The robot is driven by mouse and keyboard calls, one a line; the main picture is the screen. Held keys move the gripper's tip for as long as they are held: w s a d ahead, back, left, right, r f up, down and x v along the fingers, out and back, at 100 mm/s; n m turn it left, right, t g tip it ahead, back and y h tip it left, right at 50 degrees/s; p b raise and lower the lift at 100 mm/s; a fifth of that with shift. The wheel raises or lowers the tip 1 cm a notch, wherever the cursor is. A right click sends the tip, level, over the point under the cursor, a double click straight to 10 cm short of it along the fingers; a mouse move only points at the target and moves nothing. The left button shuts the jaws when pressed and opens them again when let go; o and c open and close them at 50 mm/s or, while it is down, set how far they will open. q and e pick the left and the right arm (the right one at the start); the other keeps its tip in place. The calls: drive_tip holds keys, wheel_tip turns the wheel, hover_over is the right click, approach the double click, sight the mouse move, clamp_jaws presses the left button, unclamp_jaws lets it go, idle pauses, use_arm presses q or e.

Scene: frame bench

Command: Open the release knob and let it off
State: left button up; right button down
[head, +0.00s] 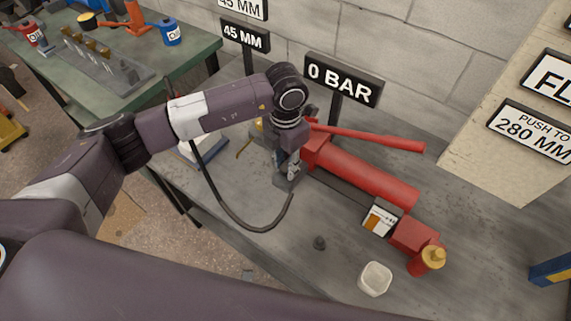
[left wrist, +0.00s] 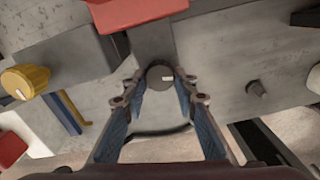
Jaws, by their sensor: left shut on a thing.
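A red hand pump (head: 360,175) with a long red lever (head: 375,138) lies on the grey bench, and the sign (head: 342,80) behind it reads 0 BAR. My left gripper (head: 288,178) is at the pump's left end, pointing down. In the left wrist view my left gripper (left wrist: 160,82) is shut on a dark round knob (left wrist: 160,74) with a white mark, one fingertip on each side. A yellow knob (left wrist: 27,82) with a white mark sits apart at the left, on a grey block. My right gripper is not in view.
A small dark peg (head: 320,243) and a white dish (head: 375,279) stand on the bench in front of the pump. A yellow-capped red fitting (head: 432,258) is at the pump's right end. A black hose (head: 245,222) loops near the front edge.

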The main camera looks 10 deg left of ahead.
sight(286, 168)
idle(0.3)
use_arm(q)
drive_tip(key=o, duration=1.2)
drive_tip(key=shift+c, duration=0.2)
wheel_tip(286, 168, up, 12)
